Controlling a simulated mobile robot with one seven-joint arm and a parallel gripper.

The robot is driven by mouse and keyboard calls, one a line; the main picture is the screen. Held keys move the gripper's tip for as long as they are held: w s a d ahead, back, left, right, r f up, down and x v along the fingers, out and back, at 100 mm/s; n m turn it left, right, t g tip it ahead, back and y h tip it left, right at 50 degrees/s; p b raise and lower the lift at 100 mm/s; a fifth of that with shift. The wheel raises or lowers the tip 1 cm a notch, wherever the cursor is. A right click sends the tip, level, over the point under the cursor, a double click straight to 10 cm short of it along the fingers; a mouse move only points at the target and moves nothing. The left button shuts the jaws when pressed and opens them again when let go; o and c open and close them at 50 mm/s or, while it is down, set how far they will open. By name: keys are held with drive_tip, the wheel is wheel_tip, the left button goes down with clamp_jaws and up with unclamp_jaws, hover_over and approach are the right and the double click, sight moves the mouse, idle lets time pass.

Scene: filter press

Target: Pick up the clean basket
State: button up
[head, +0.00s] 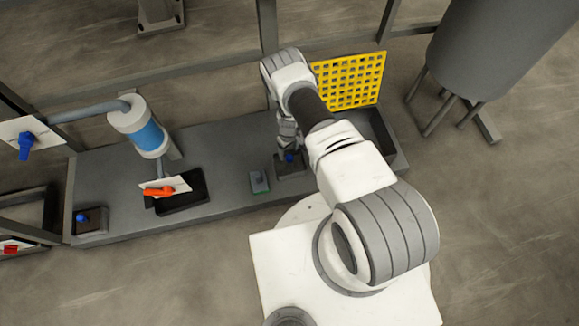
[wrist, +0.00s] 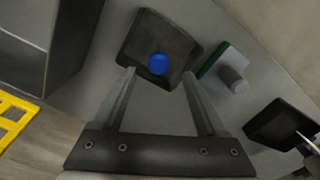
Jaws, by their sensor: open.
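A dark square block with a round blue knob (head: 290,158), which looks like a basket, sits on the grey bench below my gripper. In the wrist view its dark top (wrist: 140,38) and blue knob (wrist: 157,63) show between and just beyond the fingertips. My gripper (wrist: 159,76) is open, with a finger to each side of the knob; I cannot tell whether they touch the block. In the head view my gripper (head: 287,146) is partly hidden by my arm. A similar dark block with a blue knob (head: 91,221) sits at the bench's left end. Neither is visibly marked clean.
A small grey piece with a green edge (head: 259,182) sits close left of the nearer block. A dark tray (head: 190,203) lies under a panel with a red handle (head: 160,191). A blue-and-white cylinder (head: 148,135) stands behind. A dark bin (head: 383,136) and yellow grid (head: 350,80) are at right.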

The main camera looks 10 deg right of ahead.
sight(290, 157)
drive_tip(key=f+b, duration=0.1)
drive_tip(key=f, duration=0.2)
drive_tip(key=f+b, duration=0.2)
drive_tip(key=f, duration=0.1)
drive_tip(key=shift+s+d+f, duration=0.1)
drive_tip(key=shift+d+f, duration=0.1)
drive_tip(key=shift+f, duration=0.2)
clamp_jaws()
idle(1.1)
